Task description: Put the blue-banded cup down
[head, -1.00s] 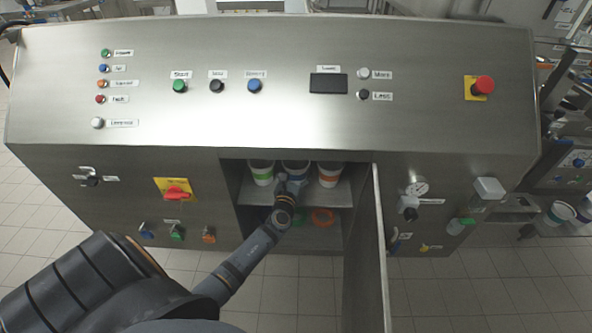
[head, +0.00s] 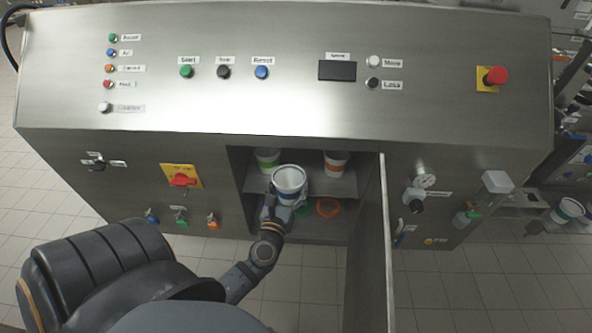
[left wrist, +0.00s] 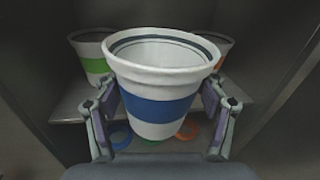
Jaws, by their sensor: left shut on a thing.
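The blue-banded cup (left wrist: 160,105) is white, upright and open at the top. In the head view it (head: 289,181) is in front of the cupboard's shelf opening. My left gripper (left wrist: 160,125) is shut on it, one finger on each side of the blue band. In the head view the left gripper (head: 282,204) is partly hidden below the cup. The right gripper is not in view.
On the upper shelf (head: 315,187) stand a green-banded cup (head: 267,160) and an orange-banded cup (head: 336,163), with a gap between them. Below lie an orange ring (head: 327,207) and a green ring (head: 303,207). The open door (head: 386,250) stands out at the right.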

